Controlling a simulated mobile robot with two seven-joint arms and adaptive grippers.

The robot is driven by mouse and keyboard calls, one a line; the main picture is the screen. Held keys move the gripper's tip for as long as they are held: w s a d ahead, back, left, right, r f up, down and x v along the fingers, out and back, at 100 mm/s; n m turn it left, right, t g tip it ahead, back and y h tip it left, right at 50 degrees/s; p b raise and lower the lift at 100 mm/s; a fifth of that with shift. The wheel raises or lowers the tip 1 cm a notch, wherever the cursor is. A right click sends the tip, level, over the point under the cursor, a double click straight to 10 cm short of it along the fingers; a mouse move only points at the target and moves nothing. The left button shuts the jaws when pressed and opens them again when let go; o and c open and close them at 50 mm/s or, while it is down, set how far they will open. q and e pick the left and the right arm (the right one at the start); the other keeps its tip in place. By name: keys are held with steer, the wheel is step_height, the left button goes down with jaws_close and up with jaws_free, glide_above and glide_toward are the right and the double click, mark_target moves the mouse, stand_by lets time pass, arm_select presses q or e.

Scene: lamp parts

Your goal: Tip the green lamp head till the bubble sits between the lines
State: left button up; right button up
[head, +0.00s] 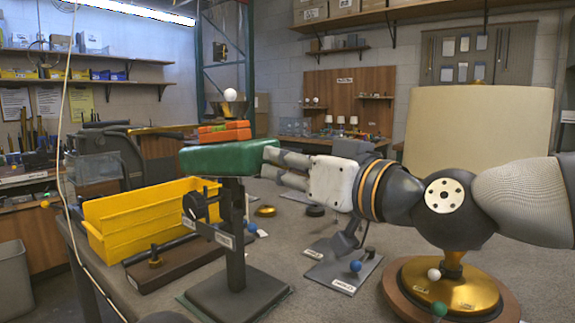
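The green lamp head (215,157) sits on a dark upright post (235,235) with a square dark base. It looks close to level. An orange-red level (224,132) lies on top of it; its bubble and lines are too small to read. My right gripper (266,162) comes in from the right at the right end of the lamp head. Its two fingers are apart, the upper one overlapping that end and the lower one near its lower edge. Whether they grip it I cannot tell. My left gripper is not in view.
A yellow bin (140,222) and a brown board (165,268) with a black rod lie left of the post. A brass lamp base (450,292) stands front right under my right arm, with a large cream shade (478,128) behind. A small plate with a blue ball (355,266) lies between.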

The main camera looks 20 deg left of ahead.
steer(key=shift+s+d+f, duration=0.1)
steer(key=shift+d+f, duration=0.1)
steer(key=shift+f, duration=0.4)
steer(key=shift+s+d+f, duration=0.1)
steer(key=shift+d+f, duration=0.1)
steer(key=shift+f, duration=0.35)
jaws_close()
steer(key=o, duration=0.9)
jaws_free()
steer(key=shift+r, duration=0.1)
steer(key=v, duration=1.2)
